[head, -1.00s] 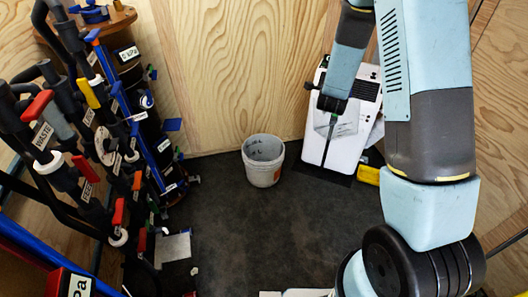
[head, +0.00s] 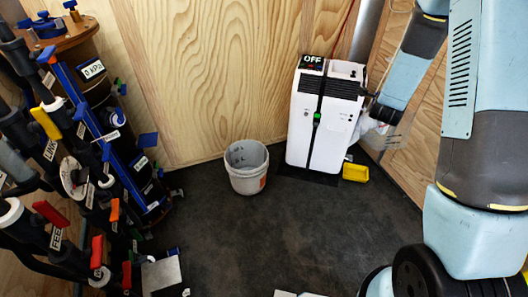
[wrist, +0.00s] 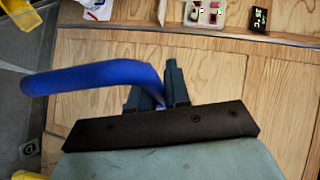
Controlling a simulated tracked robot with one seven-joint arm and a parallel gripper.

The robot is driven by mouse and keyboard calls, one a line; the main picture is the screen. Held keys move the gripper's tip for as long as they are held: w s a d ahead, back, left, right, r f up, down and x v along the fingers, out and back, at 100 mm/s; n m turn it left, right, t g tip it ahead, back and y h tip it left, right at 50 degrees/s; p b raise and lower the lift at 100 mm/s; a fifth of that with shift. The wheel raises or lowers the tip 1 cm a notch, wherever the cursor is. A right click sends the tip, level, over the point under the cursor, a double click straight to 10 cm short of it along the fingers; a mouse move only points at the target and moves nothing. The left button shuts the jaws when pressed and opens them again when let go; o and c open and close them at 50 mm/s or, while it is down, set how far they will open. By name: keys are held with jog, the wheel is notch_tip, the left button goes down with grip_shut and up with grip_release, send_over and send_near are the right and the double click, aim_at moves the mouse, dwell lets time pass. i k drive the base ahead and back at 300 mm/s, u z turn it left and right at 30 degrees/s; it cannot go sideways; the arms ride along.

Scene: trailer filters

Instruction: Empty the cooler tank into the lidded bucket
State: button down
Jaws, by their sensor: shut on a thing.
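The white cooler (head: 302,130) stands upright at the back wall, with a sign reading OFF on top and a small green light on its front. My gripper (head: 368,97) is just right of the cooler in the head view. In the wrist view my gripper (wrist: 159,95) is shut on a curved blue handle (wrist: 95,78). A pale, see-through container (head: 384,138), apparently the tank, hangs below the gripper, partly hidden. Its liquid level cannot be told. The whitish bucket (head: 246,181) stands on the floor left of the cooler. I cannot tell whether its grey top is a lid.
A yellow object (head: 356,172) lies on the floor right of the cooler. A rack of dark pipes with coloured valve handles (head: 75,180) fills the left side. Dark floor (head: 270,225) is clear in front of the bucket and cooler.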

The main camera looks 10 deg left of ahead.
aim_at(246, 161)
jog(key=z, duration=0.4)
jog(key=i, duration=1.45)
jog(key=z, duration=1.4)
jog(key=i, duration=0.3)
jog(key=u, duration=3.55)
jog(key=k, duration=0.6)
jog(key=z, duration=0.05)
